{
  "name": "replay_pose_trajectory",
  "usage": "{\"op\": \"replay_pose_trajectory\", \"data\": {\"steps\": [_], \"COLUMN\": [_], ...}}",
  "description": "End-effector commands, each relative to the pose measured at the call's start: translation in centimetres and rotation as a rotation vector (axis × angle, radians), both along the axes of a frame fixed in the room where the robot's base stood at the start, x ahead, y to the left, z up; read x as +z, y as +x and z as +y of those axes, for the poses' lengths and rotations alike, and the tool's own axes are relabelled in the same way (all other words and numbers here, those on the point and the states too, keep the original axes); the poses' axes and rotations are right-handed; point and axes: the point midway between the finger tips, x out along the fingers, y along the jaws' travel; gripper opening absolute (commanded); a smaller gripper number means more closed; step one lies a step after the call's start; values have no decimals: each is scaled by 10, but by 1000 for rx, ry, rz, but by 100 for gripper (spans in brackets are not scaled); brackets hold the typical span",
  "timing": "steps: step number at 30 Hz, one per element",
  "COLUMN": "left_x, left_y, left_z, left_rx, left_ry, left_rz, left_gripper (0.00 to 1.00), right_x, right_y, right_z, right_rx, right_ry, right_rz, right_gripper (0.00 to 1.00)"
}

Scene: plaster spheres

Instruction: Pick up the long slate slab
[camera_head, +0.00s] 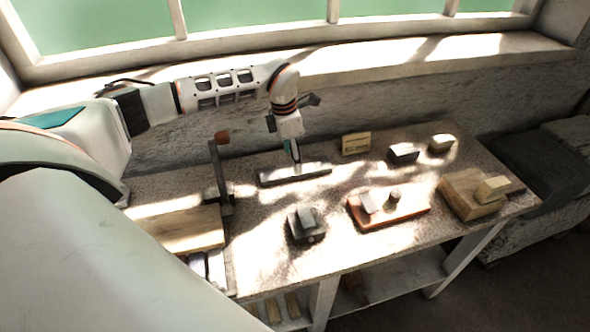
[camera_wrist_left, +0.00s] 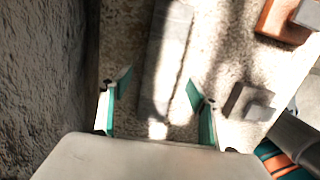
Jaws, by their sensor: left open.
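The long slate slab (camera_head: 314,173) lies flat toward the back of the speckled worktop (camera_head: 262,255) in the head view, partly sunlit. In the left wrist view the slab (camera_wrist_left: 168,50) runs up the picture between the fingers. My left gripper (camera_head: 295,163) points down at the middle of the slab. Its green-edged fingers are open, one on each side of the slab in the left wrist view (camera_wrist_left: 160,79). Whether they touch the slab or still hang above it I cannot tell. My right gripper is not in view.
A clamp-like upright (camera_head: 217,175) and wooden board (camera_head: 190,230) stand left. A dark block (camera_head: 305,226), a reddish board with small pieces (camera_head: 405,208) and a wooden block (camera_head: 465,200) lie in front and right. Small blocks (camera_head: 356,143) line the back. A wall rises behind.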

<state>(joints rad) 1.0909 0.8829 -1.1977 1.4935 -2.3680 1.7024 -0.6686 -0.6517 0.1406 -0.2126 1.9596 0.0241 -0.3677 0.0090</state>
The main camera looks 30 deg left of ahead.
Motion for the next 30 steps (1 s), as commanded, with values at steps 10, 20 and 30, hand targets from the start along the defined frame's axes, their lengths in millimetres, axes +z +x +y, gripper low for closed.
{"op": "replay_pose_trajectory", "data": {"steps": [10, 20, 30], "left_x": [-34, -34, -31], "left_y": [2, 2, 3], "left_z": [-5, -4, -5], "left_rx": [0, 0, 0], "left_ry": [0, 0, 0], "left_rz": [0, 0, -4], "left_gripper": [61, 22, 0], "right_x": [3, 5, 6], "right_y": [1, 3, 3], "right_z": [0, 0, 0], "right_rx": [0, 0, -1], "right_ry": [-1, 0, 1], "right_rz": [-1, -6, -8], "right_gripper": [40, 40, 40]}}
